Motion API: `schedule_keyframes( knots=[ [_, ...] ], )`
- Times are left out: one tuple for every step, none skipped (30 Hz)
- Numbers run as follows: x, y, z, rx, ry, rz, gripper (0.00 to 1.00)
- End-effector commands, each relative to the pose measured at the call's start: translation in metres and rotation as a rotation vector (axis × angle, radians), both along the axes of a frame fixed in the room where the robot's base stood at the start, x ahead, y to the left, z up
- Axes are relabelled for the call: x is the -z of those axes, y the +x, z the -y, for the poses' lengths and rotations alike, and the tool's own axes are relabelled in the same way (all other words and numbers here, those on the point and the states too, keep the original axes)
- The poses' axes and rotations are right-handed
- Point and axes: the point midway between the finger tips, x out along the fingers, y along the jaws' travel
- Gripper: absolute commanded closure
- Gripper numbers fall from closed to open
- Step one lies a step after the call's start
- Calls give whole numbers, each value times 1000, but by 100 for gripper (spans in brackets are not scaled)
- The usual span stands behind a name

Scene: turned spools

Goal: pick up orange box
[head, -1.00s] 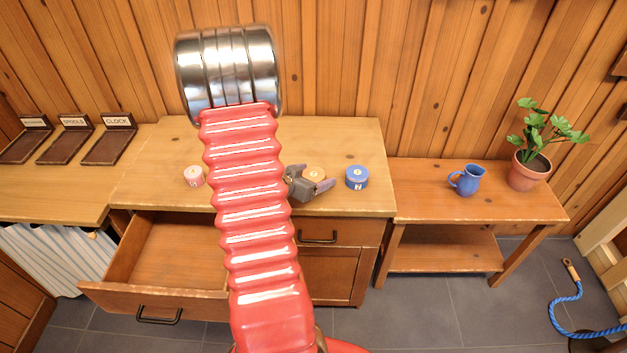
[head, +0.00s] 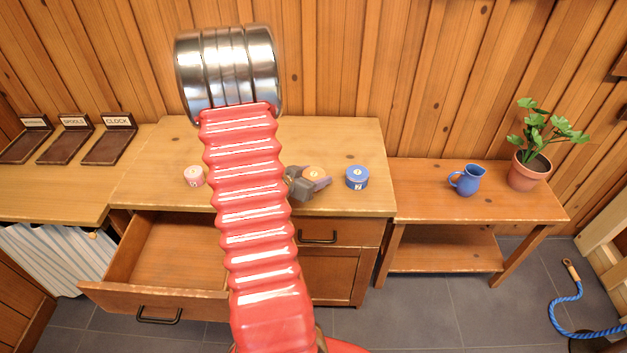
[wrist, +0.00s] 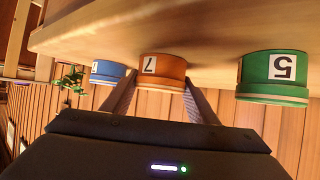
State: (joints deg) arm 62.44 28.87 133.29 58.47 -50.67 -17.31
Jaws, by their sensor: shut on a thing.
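The orange box (wrist: 163,69) is a round box with a white label reading 7. It stands between my gripper's fingers (wrist: 158,98) in the wrist view, which appears upside down. In the head view, the top of the orange box (head: 314,173) shows on the cabinet top, partly hidden behind my gripper (head: 318,184). My gripper is shut on the orange box. The box appears to rest on the cabinet top.
A green box labelled 5 (wrist: 273,77) shows in the wrist view. An open drawer (head: 170,255) juts out below. A blue jug (head: 466,180) stands on the side table.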

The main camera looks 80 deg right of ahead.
Motion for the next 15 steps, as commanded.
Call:
schedule_keyframes(
  knots=[
    [0, 0, 0, 0, 0, 0, 69],
    [0, 0, 0, 0, 0, 0, 69],
    [0, 0, 0, 0, 0, 0, 69],
    [0, 0, 0, 0, 0, 0, 69],
    [0, 0, 0, 0, 0, 0, 69],
    [0, 0, 0, 0, 0, 0, 69],
    [0, 0, 0, 0, 0, 0, 69],
    [-1, 0, 0, 0, 0, 0, 69],
    [-1, 0, 0, 0, 0, 1, 69],
    [-2, 0, 0, 0, -1, 0, 69],
    [-3, 0, 0, 0, -1, 0, 69],
    [-5, 0, 0, 0, -1, 1, 69],
    [-7, 0, 0, 0, -1, 1, 69],
    [-9, 0, 0, 0, -1, 1, 69],
    [-12, 0, 0, 0, -1, 1, 69]
  ],
)
